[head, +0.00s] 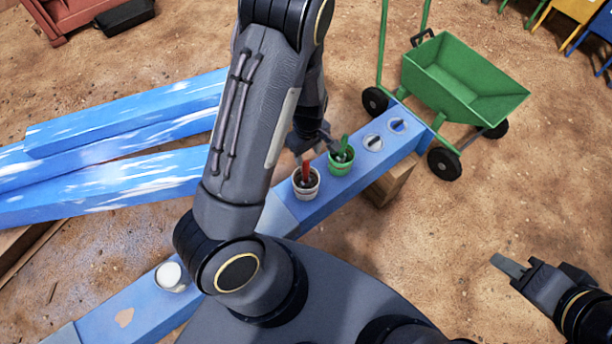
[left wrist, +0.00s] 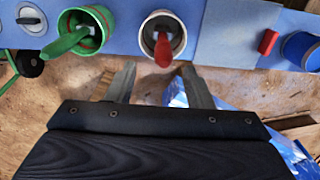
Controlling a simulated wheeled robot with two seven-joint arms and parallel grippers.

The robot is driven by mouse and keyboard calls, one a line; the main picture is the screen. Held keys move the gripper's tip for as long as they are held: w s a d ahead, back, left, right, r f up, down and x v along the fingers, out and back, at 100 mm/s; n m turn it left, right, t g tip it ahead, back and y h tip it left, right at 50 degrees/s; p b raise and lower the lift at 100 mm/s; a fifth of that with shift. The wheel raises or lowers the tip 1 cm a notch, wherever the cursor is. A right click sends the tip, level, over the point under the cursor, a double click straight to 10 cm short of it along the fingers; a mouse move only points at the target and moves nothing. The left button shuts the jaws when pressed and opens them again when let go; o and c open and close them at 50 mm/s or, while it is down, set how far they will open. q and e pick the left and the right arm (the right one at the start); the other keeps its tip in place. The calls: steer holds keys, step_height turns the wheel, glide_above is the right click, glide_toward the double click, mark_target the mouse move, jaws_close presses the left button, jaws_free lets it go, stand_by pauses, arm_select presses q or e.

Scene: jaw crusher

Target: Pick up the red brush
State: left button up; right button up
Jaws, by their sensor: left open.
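The red brush (head: 306,170) stands handle-up in a white pot (head: 306,190) on the blue beam. In the left wrist view, the red brush (left wrist: 162,50) leans out of the white pot (left wrist: 175,22) toward me. My left gripper (head: 312,143) is just beyond the pots, partly hidden behind my own arm. In the left wrist view, its fingers (left wrist: 155,72) are apart and empty, with the red handle beyond the gap between their tips, not held. My right gripper (head: 510,266) is far to the right over bare ground; its opening is unclear.
A green pot (head: 342,165) with a green brush (head: 343,146) stands close beside the white pot. Two round inserts (head: 373,142) sit further along the beam. A green cart (head: 460,80) stands at its end. Blue planks (head: 120,185) lie at left. A red block (left wrist: 268,42) shows in the wrist view.

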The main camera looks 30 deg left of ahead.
mark_target(306, 161)
arm_select(q)
steer(key=f, duration=0.7)
steer(key=shift+s+a+f, duration=0.1)
steer(key=shift+s+a, duration=0.1)
steer(key=shift+c, duration=0.2)
jaws_close()
